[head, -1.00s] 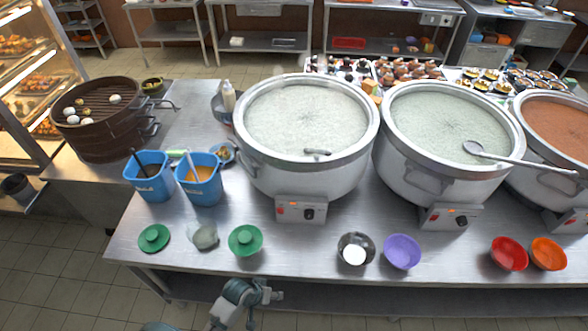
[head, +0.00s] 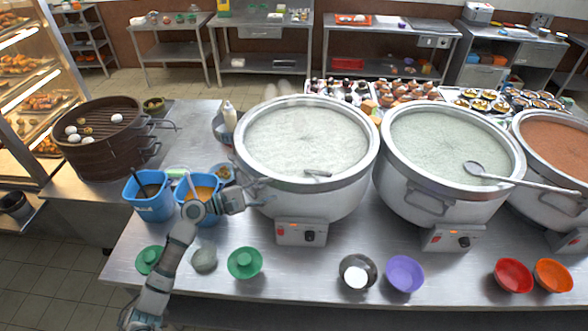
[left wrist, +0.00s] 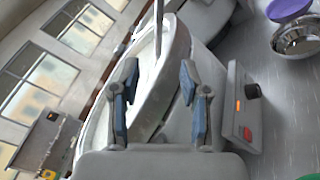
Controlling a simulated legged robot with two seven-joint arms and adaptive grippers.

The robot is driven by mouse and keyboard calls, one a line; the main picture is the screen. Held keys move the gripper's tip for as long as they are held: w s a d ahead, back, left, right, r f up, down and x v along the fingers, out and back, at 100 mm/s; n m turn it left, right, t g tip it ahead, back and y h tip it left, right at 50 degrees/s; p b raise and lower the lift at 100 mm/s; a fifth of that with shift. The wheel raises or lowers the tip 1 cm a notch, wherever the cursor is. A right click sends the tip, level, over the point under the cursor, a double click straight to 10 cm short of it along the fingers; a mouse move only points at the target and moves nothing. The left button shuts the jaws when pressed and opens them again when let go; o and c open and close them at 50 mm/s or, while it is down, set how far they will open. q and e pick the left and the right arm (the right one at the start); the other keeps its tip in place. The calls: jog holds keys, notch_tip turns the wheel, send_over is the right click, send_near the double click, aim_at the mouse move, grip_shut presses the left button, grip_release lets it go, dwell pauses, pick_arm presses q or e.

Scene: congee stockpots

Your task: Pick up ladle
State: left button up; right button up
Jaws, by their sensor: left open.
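My left gripper (head: 262,190) is beside the left stockpot's near left wall. In the left wrist view the gripper (left wrist: 158,85) is open and empty, facing the pot rim. My right gripper is not in view.
A steamer (head: 100,140) stands at the left.

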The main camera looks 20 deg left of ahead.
aim_at(320, 174)
pick_arm(q)
jog(key=p+x, duration=0.1)
jog(key=x, duration=0.4)
jog(key=p+x, duration=0.1)
jog(key=x, duration=0.5)
jog(key=r+p+x, duration=0.1)
jog(key=p+x, duration=0.1)
jog(key=x, duration=0.3)
jog(key=shift+s+d+r, duration=0.1)
jog(key=shift+s+d, duration=0.05)
jog(key=shift+d, duration=0.25)
jog(key=shift+w+d, duration=0.3)
jog(key=shift+d, duration=0.1)
jog(key=shift+s, duration=0.1)
grip_shut()
